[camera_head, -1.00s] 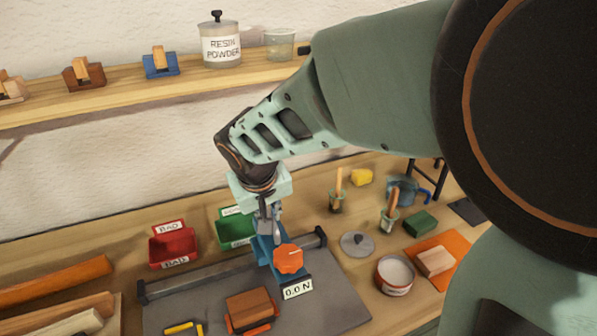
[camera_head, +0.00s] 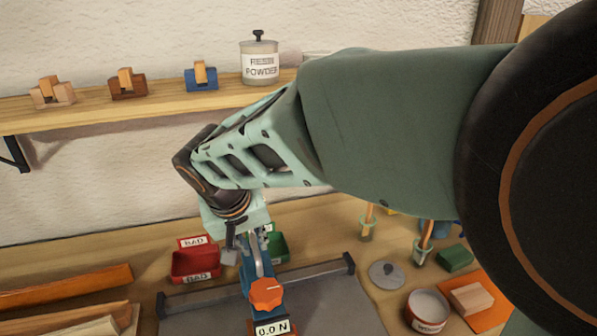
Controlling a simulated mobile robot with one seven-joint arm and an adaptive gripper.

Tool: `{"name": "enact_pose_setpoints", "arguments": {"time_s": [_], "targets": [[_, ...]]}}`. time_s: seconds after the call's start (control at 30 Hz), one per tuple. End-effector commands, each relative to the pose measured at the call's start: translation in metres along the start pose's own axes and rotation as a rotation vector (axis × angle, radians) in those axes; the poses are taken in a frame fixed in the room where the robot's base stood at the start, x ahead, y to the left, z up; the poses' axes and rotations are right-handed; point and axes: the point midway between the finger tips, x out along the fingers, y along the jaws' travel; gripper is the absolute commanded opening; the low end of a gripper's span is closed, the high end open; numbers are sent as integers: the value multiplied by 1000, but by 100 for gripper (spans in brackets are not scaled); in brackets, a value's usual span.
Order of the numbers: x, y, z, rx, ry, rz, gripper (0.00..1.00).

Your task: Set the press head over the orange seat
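The press head (camera_head: 262,283) is blue with an orange knob and a "0.0 N" display. It sits near the middle of the dark rail on the grey base plate (camera_head: 325,309). My gripper (camera_head: 248,256) is just behind and above the press head. Its fingers look spread, with the left finger's grey pad standing apart from the press head's upright handle. The right finger is partly hidden.
Red (camera_head: 195,264) and green (camera_head: 278,246) bins stand behind the rail. A grey lid (camera_head: 387,275), a round tin (camera_head: 428,311) and an orange mat (camera_head: 493,314) with a pale block lie right. Wooden laths (camera_head: 66,289) lie left. A shelf (camera_head: 130,112) runs above.

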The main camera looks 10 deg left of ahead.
Motion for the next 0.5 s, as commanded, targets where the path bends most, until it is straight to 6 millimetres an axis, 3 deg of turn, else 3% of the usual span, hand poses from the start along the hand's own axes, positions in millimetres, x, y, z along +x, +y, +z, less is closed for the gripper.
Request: {"name": "enact_pose_setpoints", "arguments": {"time_s": [0.37, 0.5], "targets": [[-1, 1, -1, 0, 1, 0, 27], [-14, 4, -7, 1, 3, 0, 27]]}}
